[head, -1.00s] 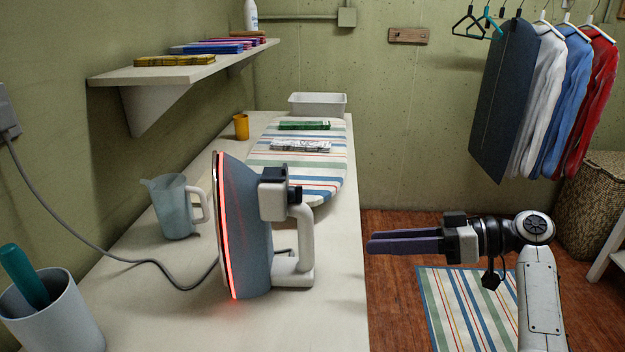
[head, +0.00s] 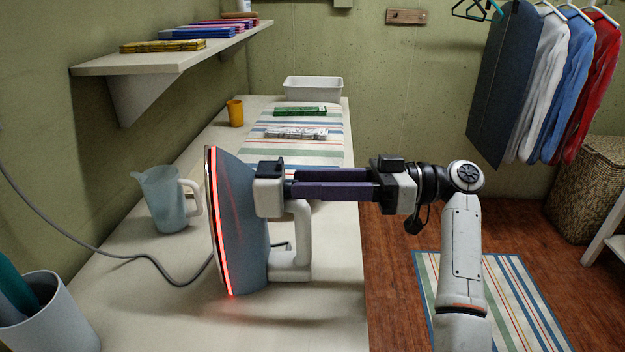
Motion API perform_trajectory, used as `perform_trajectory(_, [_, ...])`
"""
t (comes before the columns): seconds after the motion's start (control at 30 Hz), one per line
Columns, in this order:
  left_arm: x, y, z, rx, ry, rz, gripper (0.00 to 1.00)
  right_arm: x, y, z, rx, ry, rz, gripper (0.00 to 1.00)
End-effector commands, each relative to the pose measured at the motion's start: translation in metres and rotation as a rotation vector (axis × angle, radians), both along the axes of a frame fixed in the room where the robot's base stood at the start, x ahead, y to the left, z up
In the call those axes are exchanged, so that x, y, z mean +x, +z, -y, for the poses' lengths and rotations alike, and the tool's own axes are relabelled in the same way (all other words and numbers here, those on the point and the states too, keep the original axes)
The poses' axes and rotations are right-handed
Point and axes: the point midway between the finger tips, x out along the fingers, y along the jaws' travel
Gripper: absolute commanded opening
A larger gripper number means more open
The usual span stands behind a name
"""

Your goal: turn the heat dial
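The iron (head: 237,225) stands upright on the worktop, its soleplate facing left with a glowing red edge. Its pale handle (head: 303,235) is on the right side. A pale block (head: 268,197) with a dark piece (head: 269,167) on top sits at the iron's upper right. I cannot make out which part is the heat dial. My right gripper (head: 290,186) reaches in from the right, its dark fingers level, tips at or very near the block's right side. Whether they touch it, and how far apart they are, is unclear. My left gripper is not in view.
A cord (head: 125,257) runs from the iron to the left. A jug (head: 163,200) and a cup with utensils (head: 45,318) stand left of the iron. The front worktop is clear.

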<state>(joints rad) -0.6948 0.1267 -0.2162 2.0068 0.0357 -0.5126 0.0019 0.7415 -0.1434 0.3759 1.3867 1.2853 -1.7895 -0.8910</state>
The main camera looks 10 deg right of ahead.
Motion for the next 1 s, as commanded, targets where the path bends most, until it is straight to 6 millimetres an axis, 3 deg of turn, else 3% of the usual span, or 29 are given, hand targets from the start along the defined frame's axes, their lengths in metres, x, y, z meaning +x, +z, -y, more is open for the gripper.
perform_trajectory(0.3, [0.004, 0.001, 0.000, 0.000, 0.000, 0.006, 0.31, 0.000, 0.000, -0.003, 0.000, -0.001, -0.001, 0.37])
perform_trajectory(0.53, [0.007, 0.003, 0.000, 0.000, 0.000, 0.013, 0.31, 0.000, 0.000, -0.002, 0.000, -0.001, -0.001, 0.00])
perform_trajectory(0.73, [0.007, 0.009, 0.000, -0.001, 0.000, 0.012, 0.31, 0.001, 0.001, -0.002, 0.007, 0.000, -0.073, 0.00])
perform_trajectory(1.0, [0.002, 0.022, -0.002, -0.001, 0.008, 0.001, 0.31, 0.004, 0.001, -0.001, 0.051, -0.001, -0.406, 0.00])
